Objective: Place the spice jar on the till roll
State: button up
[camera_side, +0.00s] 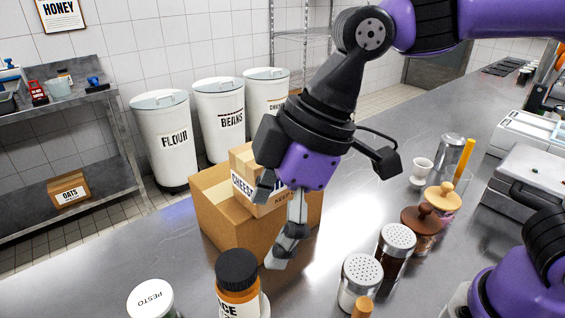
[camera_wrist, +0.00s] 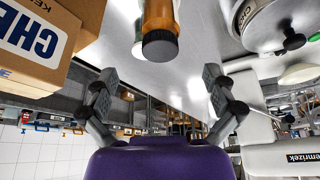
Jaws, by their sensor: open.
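The spice jar (camera_side: 237,287) is orange-brown with a black lid and a white label, at the bottom of the side view, partly cut off by the frame. In the wrist view the jar (camera_wrist: 158,15) is at the top centre, its lid toward my gripper. My gripper (camera_side: 267,230) is open and empty, above and beyond the jar and apart from it. In the wrist view its fingers (camera_wrist: 160,75) are spread wide below the lid. A white curved edge shows beside the jar's lower right; I cannot tell if it is the till roll or whether they touch.
Cardboard boxes (camera_side: 215,207) stand close behind my gripper. A pesto jar (camera_side: 150,300) is left of the spice jar. Shakers (camera_side: 361,278) and wooden-topped jars (camera_side: 421,226) stand to the right. Scales (camera_side: 525,180) are at far right. Bare steel counter lies between.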

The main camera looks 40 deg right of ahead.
jog(key=s+d+f+m+t+h, duration=0.1)
jog(key=d+m+h, duration=0.1)
jog(key=d+m, duration=0.4)
jog(key=s+d+m+t+h, duration=0.2)
jog(key=d+m, duration=0.4)
jog(key=d, duration=1)
jog(key=shift+s+f+m+t, duration=0.25)
jog(key=shift+f+m+t, duration=0.05)
jog(key=shift+f, duration=0.05)
